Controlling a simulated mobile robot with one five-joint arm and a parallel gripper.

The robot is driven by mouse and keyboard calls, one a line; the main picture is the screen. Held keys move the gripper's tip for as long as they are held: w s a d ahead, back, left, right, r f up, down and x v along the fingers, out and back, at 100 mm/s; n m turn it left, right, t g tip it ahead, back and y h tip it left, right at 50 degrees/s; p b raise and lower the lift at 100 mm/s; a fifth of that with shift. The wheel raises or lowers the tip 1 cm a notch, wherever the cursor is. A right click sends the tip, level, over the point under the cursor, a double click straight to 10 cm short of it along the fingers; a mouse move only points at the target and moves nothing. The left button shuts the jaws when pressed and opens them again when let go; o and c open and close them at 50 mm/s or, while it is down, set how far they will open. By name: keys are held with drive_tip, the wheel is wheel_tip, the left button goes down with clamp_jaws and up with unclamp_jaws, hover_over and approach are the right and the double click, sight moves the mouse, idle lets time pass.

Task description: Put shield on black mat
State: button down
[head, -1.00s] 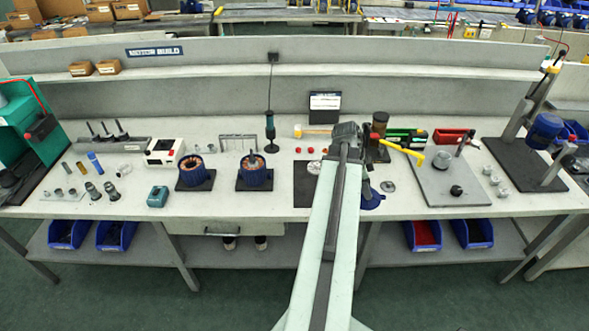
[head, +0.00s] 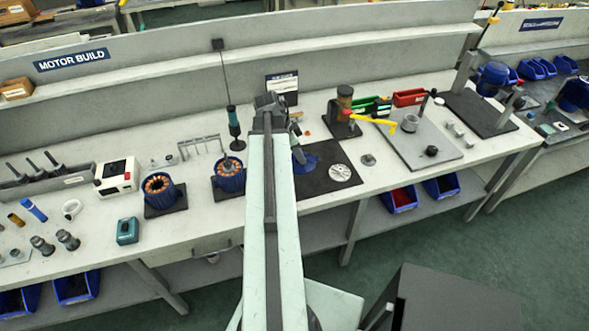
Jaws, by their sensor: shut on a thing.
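The blue shield (head: 304,162) hangs at my gripper (head: 298,148), just right of my arm in the head view. My gripper is shut on it; the fingertips are small and partly hidden. The shield appears over the left part of the black mat (head: 318,187). I cannot tell whether it touches the mat. A silver disc with holes (head: 340,172) lies on the mat to the right of the shield. My arm hides the mat's left edge.
Two blue stators (head: 229,180) (head: 158,192) with copper windings stand left of my arm. A plain metal disc (head: 368,160) lies right of the mat. A dark press with a yellow handle (head: 384,123) and a grey plate (head: 428,148) stand farther right.

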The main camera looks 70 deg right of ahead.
wheel_tip(320, 180, down, 12)
drive_tip(key=b, duration=1)
drive_tip(key=shift+d+b, duration=0.15)
drive_tip(key=shift+b, duration=0.2)
drive_tip(key=shift+f, duration=0.1)
drive_tip(key=shift+f+b, duration=0.55)
drive_tip(key=shift+b, duration=0.05)
drive_tip(key=c, duration=0.6)
unclamp_jaws()
drive_tip(key=shift+r, duration=0.1)
drive_tip(key=shift+c, duration=0.2)
drive_tip(key=shift+r, duration=0.1)
